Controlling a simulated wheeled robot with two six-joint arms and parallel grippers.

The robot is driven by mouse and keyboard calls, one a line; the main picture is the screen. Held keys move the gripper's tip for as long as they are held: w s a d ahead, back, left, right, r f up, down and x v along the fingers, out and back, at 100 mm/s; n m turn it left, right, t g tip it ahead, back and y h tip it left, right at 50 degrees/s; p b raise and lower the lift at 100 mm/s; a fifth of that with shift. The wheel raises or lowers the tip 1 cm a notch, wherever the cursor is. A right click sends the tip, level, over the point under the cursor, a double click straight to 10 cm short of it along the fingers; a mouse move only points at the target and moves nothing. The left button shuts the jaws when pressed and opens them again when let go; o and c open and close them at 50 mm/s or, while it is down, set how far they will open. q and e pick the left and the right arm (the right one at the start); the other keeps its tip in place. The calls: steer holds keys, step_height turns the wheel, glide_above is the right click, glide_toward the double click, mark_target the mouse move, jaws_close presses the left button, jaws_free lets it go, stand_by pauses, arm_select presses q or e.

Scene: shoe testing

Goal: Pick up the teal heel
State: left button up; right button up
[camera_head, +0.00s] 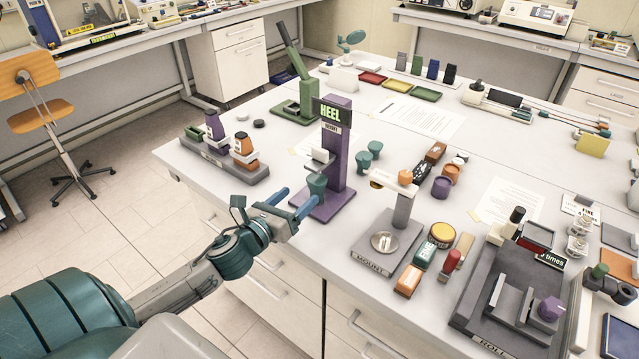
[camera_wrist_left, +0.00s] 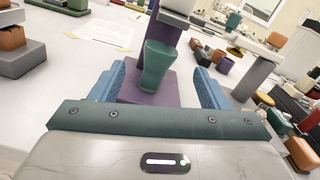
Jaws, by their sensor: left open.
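A teal heel (camera_head: 317,184) stands upright on the base of the purple HEEL stand (camera_head: 336,150), in front of its post. It also shows in the left wrist view (camera_wrist_left: 156,62), wide at the top and narrower below. My left gripper (camera_head: 302,196) is open, with its two blue fingers pointing at this heel. In the left wrist view the heel appears between the open fingers (camera_wrist_left: 159,75), with visible gaps on both sides. Two more teal heels (camera_head: 368,154) stand on the table to the right of the stand. My right gripper does not show.
A grey rack (camera_head: 215,168) with purple and orange pieces stands left of the stand, and a green fixture (camera_head: 296,100) behind it. The grey MOUNT stand (camera_head: 388,245) and small orange and purple pieces are to the right. The table's front edge runs below my left gripper.

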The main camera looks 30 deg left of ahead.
mark_target(312, 186)
arm_select(q)
steer(key=w, duration=0.2)
steer(key=shift+w+r+p, duration=0.15)
steer(key=shift+w+p, duration=0.2)
steer(key=shift+w+d, duration=0.1)
steer(key=shift+w, duration=0.45)
steer(key=shift+w+p, duration=0.35)
steer(key=shift+p, duration=0.2)
steer(key=shift+w+d+p, duration=0.2)
steer(key=shift+w+p, duration=0.45)
steer(key=shift+w, duration=1.35)
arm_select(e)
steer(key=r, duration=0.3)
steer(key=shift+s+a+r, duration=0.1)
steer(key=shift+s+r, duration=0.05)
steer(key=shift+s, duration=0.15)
arm_select(q)
steer(key=shift+c, duration=0.2)
steer(key=c, duration=1)
steer(key=shift+c, duration=0.2)
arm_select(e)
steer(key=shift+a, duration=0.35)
